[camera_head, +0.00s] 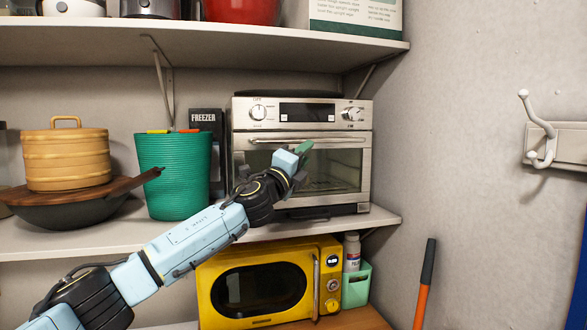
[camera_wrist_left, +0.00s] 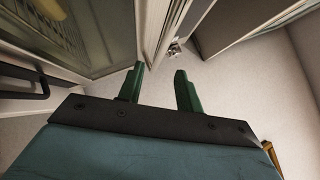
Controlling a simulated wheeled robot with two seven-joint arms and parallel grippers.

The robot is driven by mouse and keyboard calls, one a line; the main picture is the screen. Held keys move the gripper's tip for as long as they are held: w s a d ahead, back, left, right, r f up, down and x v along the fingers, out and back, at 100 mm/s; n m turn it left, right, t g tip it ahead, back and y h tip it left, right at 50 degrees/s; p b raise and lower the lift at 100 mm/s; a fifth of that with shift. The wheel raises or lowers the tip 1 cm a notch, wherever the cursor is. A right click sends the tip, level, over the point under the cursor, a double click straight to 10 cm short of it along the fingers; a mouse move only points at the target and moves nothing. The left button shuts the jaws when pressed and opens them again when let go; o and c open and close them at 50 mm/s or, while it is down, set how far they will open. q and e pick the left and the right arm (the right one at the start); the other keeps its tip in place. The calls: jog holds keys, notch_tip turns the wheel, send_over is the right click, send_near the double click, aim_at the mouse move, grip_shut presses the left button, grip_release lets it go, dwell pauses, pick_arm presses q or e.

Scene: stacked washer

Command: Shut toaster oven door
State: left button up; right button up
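The silver toaster oven (camera_head: 362,193) stands on the middle shelf. Its glass door (camera_head: 335,165) looks upright against the front, with a horizontal handle (camera_head: 345,140) along its top; I cannot tell whether a small gap is left. My left gripper (camera_head: 304,147) is in front of the door near the handle and hides part of the glass. In the left wrist view its two green fingers (camera_wrist_left: 159,75) are apart with nothing between them. A glass panel, seemingly the oven door (camera_wrist_left: 95,30), is close to the left of the fingers. My right gripper is not in view.
A green basket (camera_head: 176,175) and a wok (camera_head: 70,215) with a wooden steamer (camera_head: 65,160) stand left of the oven. A yellow microwave (camera_head: 258,290) is below. The wall (camera_head: 470,130) with a white hook (camera_head: 540,130) is at right.

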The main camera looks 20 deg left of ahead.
pick_arm(q)
jog(key=shift+b+v, duration=0.45)
jog(key=shift+v, duration=1.8)
